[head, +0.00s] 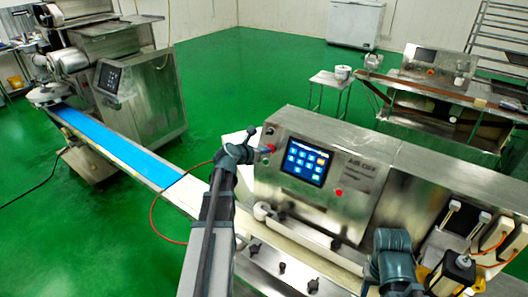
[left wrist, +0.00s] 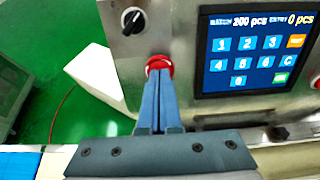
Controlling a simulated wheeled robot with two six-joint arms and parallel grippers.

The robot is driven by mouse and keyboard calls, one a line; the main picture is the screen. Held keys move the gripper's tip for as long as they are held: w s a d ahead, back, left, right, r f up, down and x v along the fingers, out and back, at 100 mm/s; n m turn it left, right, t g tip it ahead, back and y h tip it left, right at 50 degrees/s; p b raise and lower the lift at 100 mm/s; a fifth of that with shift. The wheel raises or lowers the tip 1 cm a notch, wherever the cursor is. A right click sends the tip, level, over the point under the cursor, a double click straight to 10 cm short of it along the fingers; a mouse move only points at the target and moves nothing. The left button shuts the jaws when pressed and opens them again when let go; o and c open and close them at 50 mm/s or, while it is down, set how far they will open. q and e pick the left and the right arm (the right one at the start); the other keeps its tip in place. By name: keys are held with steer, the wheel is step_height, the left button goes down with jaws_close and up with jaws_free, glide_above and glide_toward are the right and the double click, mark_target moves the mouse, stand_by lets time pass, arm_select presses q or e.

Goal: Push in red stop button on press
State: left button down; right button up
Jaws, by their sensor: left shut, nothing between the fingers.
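The red stop button (head: 271,148) sits at the left end of the press's steel front panel (head: 345,199), left of the lit touch screen. In the left wrist view the button (left wrist: 158,62) shows just beyond my fingertips, which cover its lower part. My left gripper (head: 264,151) is shut and empty, with its blue fingers (left wrist: 158,84) pointed at the button. The tips are at or very near its face; I cannot tell whether they press it. Part of my right arm shows at the lower right; its fingers are not visible.
A black knob (left wrist: 132,20) is above and left of the button. The touch screen (head: 305,162) is close on the right. A second red button (head: 339,192) is lower right on the panel. A blue conveyor belt (head: 115,143) lies left, with green floor between machines.

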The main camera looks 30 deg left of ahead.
arm_select(q)
steer(key=shift+w+d+f, duration=0.1)
steer(key=shift+w+f, duration=0.1)
steer(key=shift+w, duration=0.25)
arm_select(e)
steer(key=shift+s+f, duration=0.25)
steer(key=shift+s, duration=0.05)
arm_select(q)
steer(key=p+v, duration=0.6)
steer(key=v, duration=0.8)
steer(key=shift+s, duration=0.25)
arm_select(e)
step_height(320, 180, up, 6)
steer(key=shift+a+r, duration=0.25)
steer(key=shift+a, duration=0.15)
